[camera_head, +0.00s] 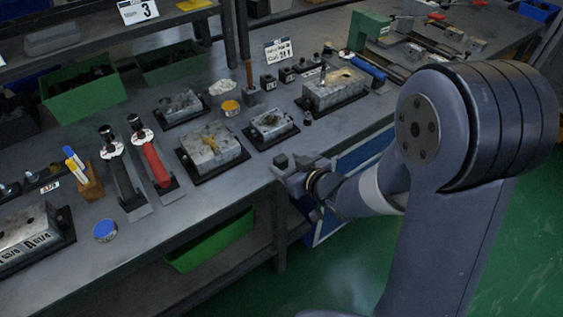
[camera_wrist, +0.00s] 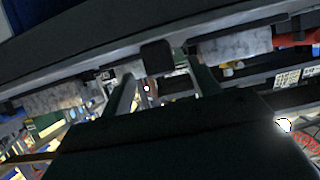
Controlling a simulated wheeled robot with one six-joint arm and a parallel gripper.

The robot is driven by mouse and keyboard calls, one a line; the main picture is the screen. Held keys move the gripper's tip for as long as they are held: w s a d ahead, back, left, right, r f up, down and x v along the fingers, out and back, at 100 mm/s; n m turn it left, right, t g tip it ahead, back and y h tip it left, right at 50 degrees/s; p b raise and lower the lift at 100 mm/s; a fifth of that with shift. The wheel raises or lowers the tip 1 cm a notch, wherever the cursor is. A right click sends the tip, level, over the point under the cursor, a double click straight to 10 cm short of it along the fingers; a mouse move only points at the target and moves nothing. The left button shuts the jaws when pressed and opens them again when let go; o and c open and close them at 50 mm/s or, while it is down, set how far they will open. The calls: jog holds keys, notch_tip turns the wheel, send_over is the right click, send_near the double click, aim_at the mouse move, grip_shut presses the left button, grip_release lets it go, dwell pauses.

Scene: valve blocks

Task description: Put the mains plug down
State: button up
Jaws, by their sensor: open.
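My gripper (camera_head: 287,168) is at the front edge of the workbench, just right of the valve block on the small black tray. In the wrist view my gripper's two fingers (camera_wrist: 163,82) are spread apart. A small dark block (camera_wrist: 157,57) shows between and just beyond the fingers; I cannot tell whether it is the mains plug or whether it touches anything. I cannot make out a mains plug for certain in the head view.
The workbench (camera_head: 150,235) holds metal valve blocks (camera_head: 212,146) on black trays, a red-handled tool (camera_head: 157,165), a yellow-lidded tin (camera_head: 231,107) and a blue-lidded tin (camera_head: 105,230). A green bin (camera_head: 84,92) stands behind. Bare bench lies along the front edge.

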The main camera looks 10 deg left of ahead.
aim_at(283, 160)
jog(key=shift+r+x, duration=0.15)
jog(key=shift+x, duration=1.2)
jog(key=shift+r+x, duration=0.1)
jog(key=shift+x, duration=1.25)
jog(key=shift+c, duration=0.5)
jog(key=c, duration=1)
jog(key=shift+c, duration=0.2)
